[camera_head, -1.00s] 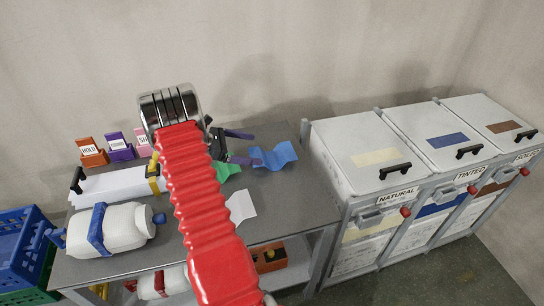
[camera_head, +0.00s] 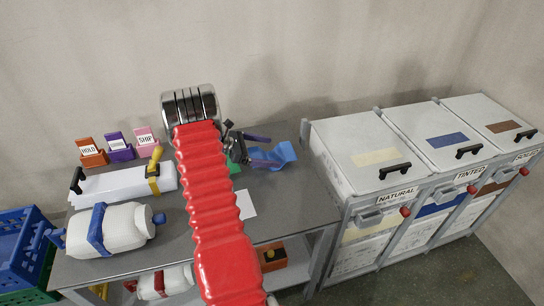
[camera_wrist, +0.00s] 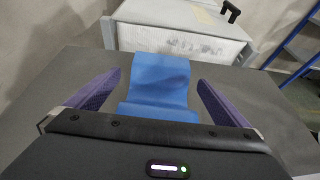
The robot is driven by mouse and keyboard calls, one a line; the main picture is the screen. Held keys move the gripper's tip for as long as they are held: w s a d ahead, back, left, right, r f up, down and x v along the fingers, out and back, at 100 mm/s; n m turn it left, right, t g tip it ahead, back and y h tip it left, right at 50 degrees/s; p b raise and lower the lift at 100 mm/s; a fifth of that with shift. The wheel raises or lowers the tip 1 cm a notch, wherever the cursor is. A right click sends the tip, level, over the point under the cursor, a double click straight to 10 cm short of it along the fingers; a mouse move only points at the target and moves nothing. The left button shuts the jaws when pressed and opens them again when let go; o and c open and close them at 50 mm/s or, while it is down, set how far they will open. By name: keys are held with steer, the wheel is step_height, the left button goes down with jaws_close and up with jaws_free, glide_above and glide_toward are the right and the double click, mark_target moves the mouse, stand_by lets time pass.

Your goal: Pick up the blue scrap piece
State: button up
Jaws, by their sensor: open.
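The blue scrap piece (camera_head: 278,155) is a wavy blue sheet lying on the grey table (camera_head: 290,195), toward its back right. In the wrist view the blue scrap (camera_wrist: 160,85) lies between and ahead of my two purple fingers. My gripper (camera_head: 258,147) is open, with its fingers apart on either side of the scrap and nothing gripped. In the head view, one finger shows at the scrap's left end and overlaps it; the other is mostly hidden. In the wrist view my gripper (camera_wrist: 158,92) hides the scrap's near end.
A green scrap (camera_head: 235,168) and a white scrap (camera_head: 246,204) lie on the table, partly behind my red arm. Lidded bins (camera_head: 365,155) stand right of the table. A white bottle (camera_head: 125,228) and a clamp device (camera_head: 115,186) are at left.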

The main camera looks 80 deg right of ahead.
mark_target(281, 153)
steer(key=shift+x, duration=1.95)
steer(key=shift+a, duration=0.1)
steer(key=shift+c, duration=0.3)
steer(key=c, duration=0.9)
